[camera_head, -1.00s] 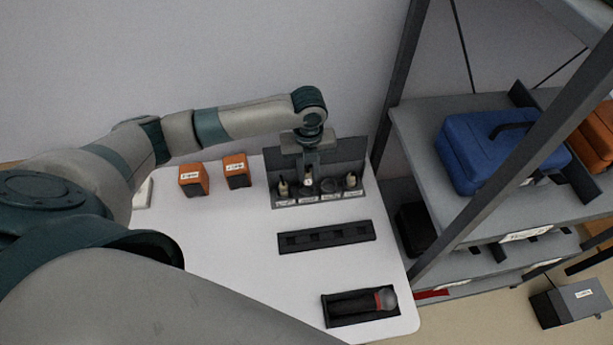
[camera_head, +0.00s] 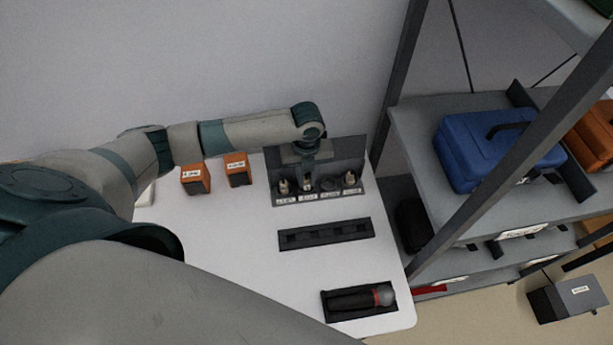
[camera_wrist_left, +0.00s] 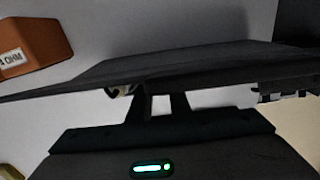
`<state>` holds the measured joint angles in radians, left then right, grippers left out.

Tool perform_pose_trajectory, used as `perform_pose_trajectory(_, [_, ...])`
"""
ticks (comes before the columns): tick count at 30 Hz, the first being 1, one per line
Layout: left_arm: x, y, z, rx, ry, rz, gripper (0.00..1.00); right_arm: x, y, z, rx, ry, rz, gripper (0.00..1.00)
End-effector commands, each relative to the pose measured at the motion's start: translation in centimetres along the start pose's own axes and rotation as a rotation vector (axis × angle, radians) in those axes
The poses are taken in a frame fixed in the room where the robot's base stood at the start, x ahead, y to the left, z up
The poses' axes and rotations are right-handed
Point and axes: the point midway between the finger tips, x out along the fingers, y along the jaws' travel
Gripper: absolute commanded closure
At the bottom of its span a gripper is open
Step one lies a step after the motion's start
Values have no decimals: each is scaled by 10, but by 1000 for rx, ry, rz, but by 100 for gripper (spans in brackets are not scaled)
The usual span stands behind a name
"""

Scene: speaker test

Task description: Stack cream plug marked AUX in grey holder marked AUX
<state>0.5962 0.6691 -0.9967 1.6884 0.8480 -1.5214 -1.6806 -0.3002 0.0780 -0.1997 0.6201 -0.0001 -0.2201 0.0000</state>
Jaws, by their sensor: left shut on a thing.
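A dark grey rack (camera_head: 348,151) with a back panel stands at the back right of the white table, with a row of labelled holders along its front. The labels are too small to read in the head view. Cream plugs stand upright at the left end (camera_head: 283,187) and the right end (camera_head: 351,179). The third holder (camera_head: 330,184) looks dark, with no cream plug showing. My left gripper (camera_head: 308,177) points down at the second holder, shut on a cream plug there, mostly hidden by the fingers. Its fingers (camera_wrist_left: 160,106) show in the left wrist view. My right gripper is out of view.
Two orange boxes (camera_head: 195,178) (camera_head: 237,169) stand left of the rack. A black slotted strip (camera_head: 325,235) and a tray with a dark, red-banded tool (camera_head: 360,299) lie in front. A shelf unit with a blue case (camera_head: 490,153) stands close on the right.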

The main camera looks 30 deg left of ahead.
Motion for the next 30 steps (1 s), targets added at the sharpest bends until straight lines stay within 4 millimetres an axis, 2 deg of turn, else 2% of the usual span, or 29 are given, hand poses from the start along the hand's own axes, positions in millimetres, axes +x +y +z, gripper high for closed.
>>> perform_pose_trajectory(11, [7,0,0,-1,0,1,100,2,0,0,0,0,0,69])
perform_pose_trajectory(12, [7,0,0,-1,0,1,80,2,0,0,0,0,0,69])
perform_pose_trajectory(14, [6,0,0,-1,0,1,66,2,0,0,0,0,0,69])
perform_pose_trajectory(15, [6,0,0,-1,0,1,64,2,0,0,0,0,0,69])
perform_pose_trajectory(24, [6,0,0,0,0,0,64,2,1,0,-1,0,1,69])
perform_pose_trajectory(30, [-4,-1,0,1,-1,-2,64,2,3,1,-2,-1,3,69])
